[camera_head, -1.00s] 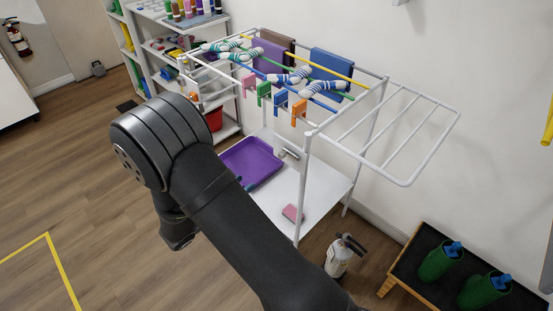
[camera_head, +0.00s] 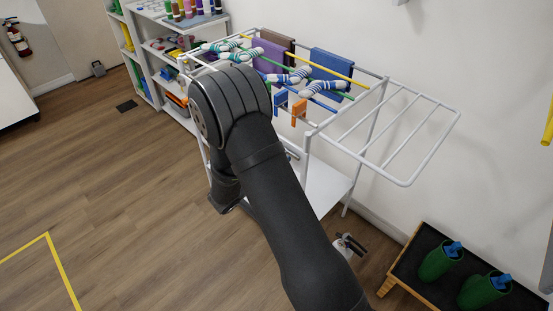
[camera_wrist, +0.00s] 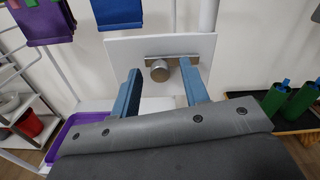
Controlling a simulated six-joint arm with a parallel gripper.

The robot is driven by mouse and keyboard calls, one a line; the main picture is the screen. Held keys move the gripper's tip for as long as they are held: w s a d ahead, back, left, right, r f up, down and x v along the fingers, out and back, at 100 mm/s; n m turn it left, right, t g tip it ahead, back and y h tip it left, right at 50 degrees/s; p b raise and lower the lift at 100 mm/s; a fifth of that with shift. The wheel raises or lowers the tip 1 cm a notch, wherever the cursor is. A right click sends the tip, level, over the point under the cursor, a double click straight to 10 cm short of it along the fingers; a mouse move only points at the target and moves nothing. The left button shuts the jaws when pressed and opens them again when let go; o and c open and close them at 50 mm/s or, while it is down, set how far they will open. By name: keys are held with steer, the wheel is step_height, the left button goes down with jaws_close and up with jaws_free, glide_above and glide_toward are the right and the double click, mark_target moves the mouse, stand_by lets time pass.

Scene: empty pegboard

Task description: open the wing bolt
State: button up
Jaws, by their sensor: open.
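The wing bolt, a grey metal bar (camera_wrist: 187,61) with a round knob (camera_wrist: 160,71), is on a small upright white panel (camera_wrist: 120,55) in the wrist view. The bar lies roughly level, behind the knob. My gripper (camera_wrist: 161,73) is open, with one blue finger left of the knob and one right of it. The fingers point towards the panel, and I cannot tell whether they touch the bar.
A white drying rack (camera_head: 410,183) with socks, cloths and pegs stands around the work area. A purple tray (camera_wrist: 85,127) is at the lower left in the wrist view.

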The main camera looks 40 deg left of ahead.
jaws_close()
steer(key=shift+a, duration=1.4)
jaws_free()
steer(key=shift+s, duration=0.15)
steer(key=s, duration=1.7)
steer(key=w, duration=1.7)
steer(key=shift+w+d, duration=0.15)
